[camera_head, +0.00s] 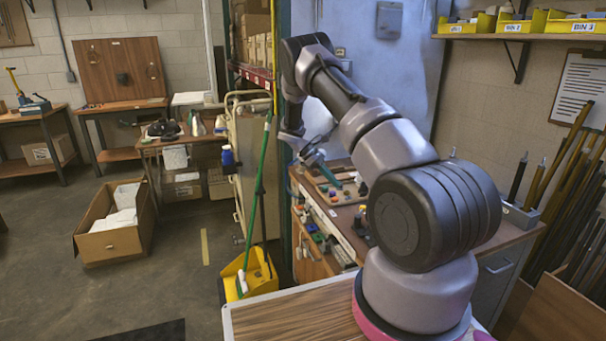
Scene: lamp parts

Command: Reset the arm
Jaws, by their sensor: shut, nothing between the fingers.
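My arm stands at the right, mounted on my wood-topped base at the bottom. It rises up and to the left, then bends down. My gripper (312,152) hangs at its end, small in the picture, in front of the blue-grey panel and near the back edge of the workbench (350,222). It is shut and empty. A dark teal tool-like piece shows just below it; I cannot tell whether they touch. No lamp part can be made out clearly.
A wooden tray with small parts (338,189) lies on the workbench. A yellow dustpan (250,275) with a green-handled broom stands left of it. An open cardboard box (117,222) sits on the floor. Yellow bins (520,22) line a shelf at upper right. Floor at lower left is mostly clear.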

